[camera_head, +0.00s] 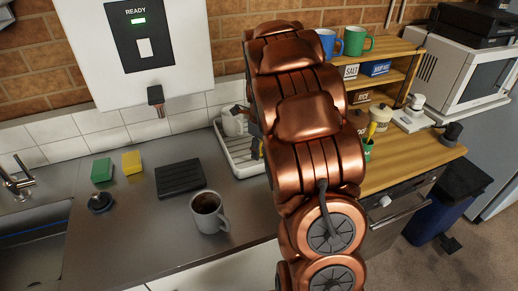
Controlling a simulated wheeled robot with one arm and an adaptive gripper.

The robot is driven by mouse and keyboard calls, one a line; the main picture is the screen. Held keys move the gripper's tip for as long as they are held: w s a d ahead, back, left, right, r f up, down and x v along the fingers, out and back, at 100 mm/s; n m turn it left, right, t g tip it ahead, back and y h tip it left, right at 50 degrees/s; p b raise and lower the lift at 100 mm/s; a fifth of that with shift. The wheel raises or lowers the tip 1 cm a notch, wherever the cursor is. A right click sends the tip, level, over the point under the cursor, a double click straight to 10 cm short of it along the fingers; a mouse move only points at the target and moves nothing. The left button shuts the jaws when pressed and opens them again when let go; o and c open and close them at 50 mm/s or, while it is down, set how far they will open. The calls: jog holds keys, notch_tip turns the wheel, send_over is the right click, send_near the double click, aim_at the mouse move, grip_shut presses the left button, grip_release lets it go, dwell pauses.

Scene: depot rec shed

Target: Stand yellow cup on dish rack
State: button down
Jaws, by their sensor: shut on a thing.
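The dish rack (236,164) is a white tray on the steel counter at the centre, its right side hidden behind my copper arm. A pale cup (233,123) is in its far left part. My gripper (256,140) is mostly hidden behind my arm, over the rack; only dark parts show. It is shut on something. A small sliver of yellow (261,149) shows beside it, which looks like the yellow cup; the rest is hidden. I cannot tell whether the cup is upright or touches the rack.
A mug with dark contents (208,212) stands near the counter's front. A black slab (180,177), yellow sponge (131,162) and green sponge (102,170) lie left of the rack. A wooden shelf (385,83) with blue and green mugs stands right. A dispenser (140,50) hangs above.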

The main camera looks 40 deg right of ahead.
jog(key=shift+f, duration=0.55)
jog(key=shift+f, duration=0.15)
jog(key=c, duration=0.9)
grip_release()
jog(key=r+b, duration=0.1)
jog(key=r, duration=0.7)
jog(key=r+b, duration=0.1)
jog(key=r, duration=0.3)
jog(key=shift+s+r+b, duration=0.15)
jog(key=shift+s+b, duration=0.15)
jog(key=shift+s, duration=0.05)
